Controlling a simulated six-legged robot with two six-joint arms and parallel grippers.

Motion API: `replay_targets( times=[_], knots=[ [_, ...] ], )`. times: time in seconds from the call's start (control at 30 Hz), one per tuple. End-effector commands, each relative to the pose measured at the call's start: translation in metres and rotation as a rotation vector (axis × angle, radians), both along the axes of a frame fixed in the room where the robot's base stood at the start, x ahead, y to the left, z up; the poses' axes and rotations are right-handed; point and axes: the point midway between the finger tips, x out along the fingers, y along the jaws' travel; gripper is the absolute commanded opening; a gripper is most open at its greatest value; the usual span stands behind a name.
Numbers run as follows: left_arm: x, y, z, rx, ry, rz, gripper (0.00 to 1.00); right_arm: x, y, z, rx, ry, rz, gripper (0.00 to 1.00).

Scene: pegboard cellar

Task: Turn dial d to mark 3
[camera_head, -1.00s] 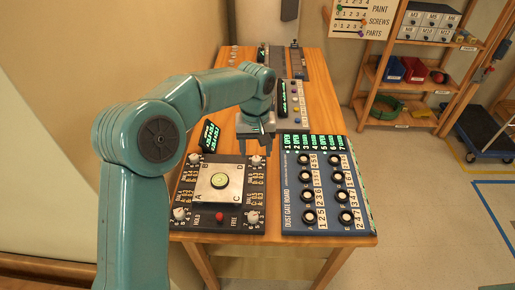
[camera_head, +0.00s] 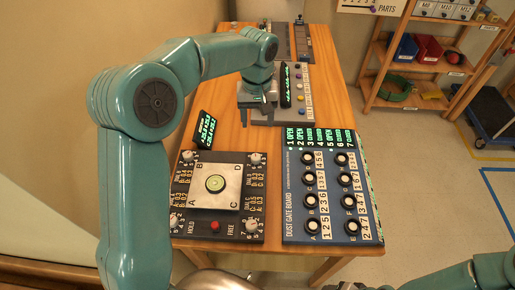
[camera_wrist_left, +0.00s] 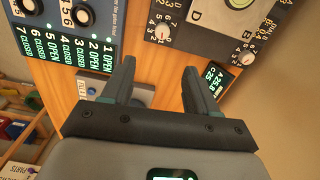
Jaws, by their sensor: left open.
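Dial D is the white knob (camera_head: 254,159) at the far right corner of the dark levelling board (camera_head: 180,238), beside the plate corner lettered D. In the left wrist view the white knob (camera_wrist_left: 162,32) has numbers round it; its pointer is too small to read surely. My left gripper (camera_head: 257,117) is open and empty above the wooden table, beyond the board and apart from dial D. Its two fingers (camera_wrist_left: 158,62) show spread in the left wrist view, with the dial ahead of them. My right gripper is out of view.
A blue dust gate board (camera_head: 332,200) with black knobs stands right of the levelling board. A small green-lit display (camera_head: 205,130) stands behind the levelling board. More panels (camera_head: 297,95) lie farther back. Bare wood lies between the gripper and the boards.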

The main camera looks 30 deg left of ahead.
Motion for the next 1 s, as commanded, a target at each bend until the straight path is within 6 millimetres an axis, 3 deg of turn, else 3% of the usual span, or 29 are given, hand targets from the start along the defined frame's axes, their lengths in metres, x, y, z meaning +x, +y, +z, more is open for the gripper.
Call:
replay_targets(
  times=[0.27, 0.8, 1.0],
  knots=[
    [-0.005, -0.002, -0.015, 0.001, 0.005, -0.001, 0.59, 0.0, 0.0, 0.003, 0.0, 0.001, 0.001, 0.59],
    [-0.005, -0.001, -0.134, 0.0, 0.007, 0.0, 0.59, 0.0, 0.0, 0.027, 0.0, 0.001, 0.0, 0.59],
    [-0.004, 0.0, -0.158, 0.0, 0.004, 0.0, 0.59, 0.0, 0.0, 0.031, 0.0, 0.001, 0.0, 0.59]
  ],
)
